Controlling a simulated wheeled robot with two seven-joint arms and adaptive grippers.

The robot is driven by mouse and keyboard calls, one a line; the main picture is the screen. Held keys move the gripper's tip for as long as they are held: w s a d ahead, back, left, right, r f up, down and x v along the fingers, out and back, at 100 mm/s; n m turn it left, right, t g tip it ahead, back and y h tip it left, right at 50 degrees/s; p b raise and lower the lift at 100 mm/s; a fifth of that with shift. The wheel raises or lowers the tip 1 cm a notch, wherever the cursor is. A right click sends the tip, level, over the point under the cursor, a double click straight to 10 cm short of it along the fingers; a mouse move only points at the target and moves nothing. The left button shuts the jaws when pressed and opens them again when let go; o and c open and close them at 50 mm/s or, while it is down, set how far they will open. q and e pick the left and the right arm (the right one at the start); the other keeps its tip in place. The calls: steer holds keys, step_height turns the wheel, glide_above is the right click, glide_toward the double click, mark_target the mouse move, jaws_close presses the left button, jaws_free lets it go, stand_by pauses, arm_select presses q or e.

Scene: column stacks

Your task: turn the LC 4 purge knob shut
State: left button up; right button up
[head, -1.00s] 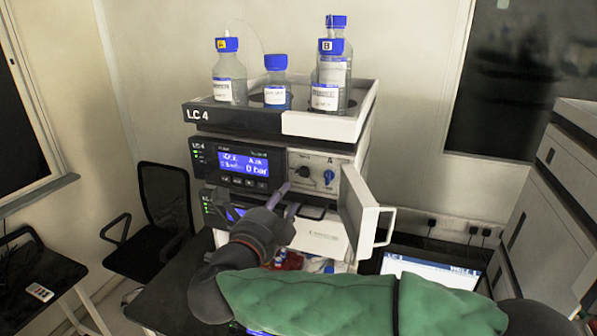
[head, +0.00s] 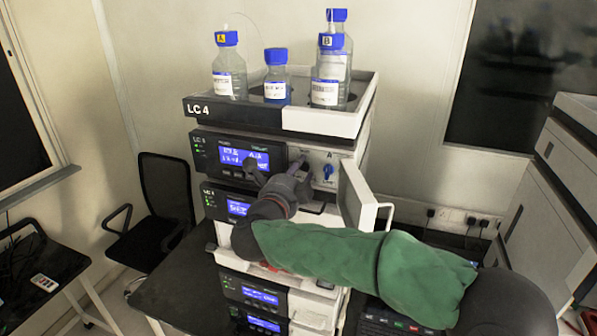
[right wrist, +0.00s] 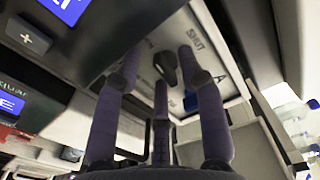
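The LC 4 stack's upper module (head: 318,158) has a pale panel with an open white door (head: 356,195). A black knob (right wrist: 165,67) shows on this panel in the right wrist view, near the word SHUT; in the head view my gripper mostly covers it. A blue knob (head: 328,171) sits to its right. My right gripper (head: 276,170) is in front of the panel. Its fingers are spread open, and in the right wrist view its fingertips (right wrist: 160,63) appear around the black knob. I cannot tell whether they touch it. My left gripper is not in view.
Bottles with blue caps (head: 228,68) stand in the top tray (head: 327,123). The open door stands close beside my right forearm. More modules with blue screens (head: 260,297) lie below. A chair (head: 165,200) is at the left.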

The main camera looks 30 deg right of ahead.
jaws_close()
steer(key=shift+a+f, duration=0.1)
steer(key=shift+f, duration=0.1)
stand_by(0.4)
steer(key=shift+b, duration=0.35)
